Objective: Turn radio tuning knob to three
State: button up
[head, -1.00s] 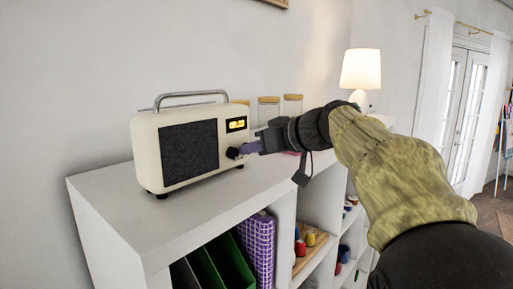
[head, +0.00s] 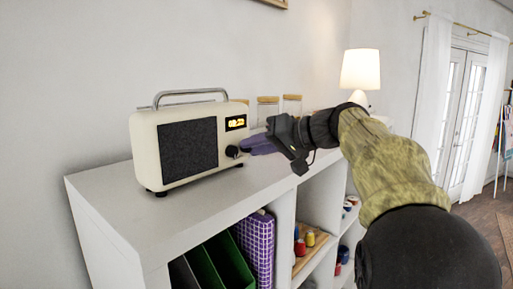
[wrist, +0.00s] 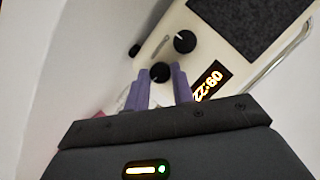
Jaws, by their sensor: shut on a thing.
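The cream radio (head: 150,140) stands upright on the white shelf unit, with a dark speaker (head: 188,150) and a lit yellow display (head: 236,123). Two black knobs sit below the display in the wrist view: one nearer the speaker (wrist: 185,41), the other farther from it (wrist: 160,72). Each has a white pointer line. My gripper (wrist: 161,80) has its purple fingers on either side of the farther knob, shut on it. In the head view my gripper (head: 246,147) hides that knob; the nearer knob (head: 232,151) shows. No number marks are readable around the knobs.
The white shelf unit (head: 120,205) has a clear top in front of the radio. Jars with wooden lids (head: 268,108) and a lit lamp (head: 360,70) stand behind my arm. Green and purple folders (head: 255,245) and thread spools (head: 310,239) fill cubbies below.

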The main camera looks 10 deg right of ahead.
jog(key=m+y, duration=0.1)
jog(key=m, duration=0.2)
jog(key=shift+w+d+f+g+y, duration=0.1)
jog(key=shift+d+f+g+y, duration=0.1)
jog(key=shift+g+y, duration=0.15)
jog(key=m+y+b, duration=0.1)
jog(key=m, duration=0.2)
jog(key=shift+m+y, duration=0.3)
jog(key=shift+y, duration=0.05)
jog(key=o, duration=0.7)
jog(key=shift+d, duration=0.15)
jog(key=b+v, duration=0.3)
jog(key=v, duration=1.4)
jog(key=shift+f, duration=0.3)
jog(key=shift+d, duration=0.1)
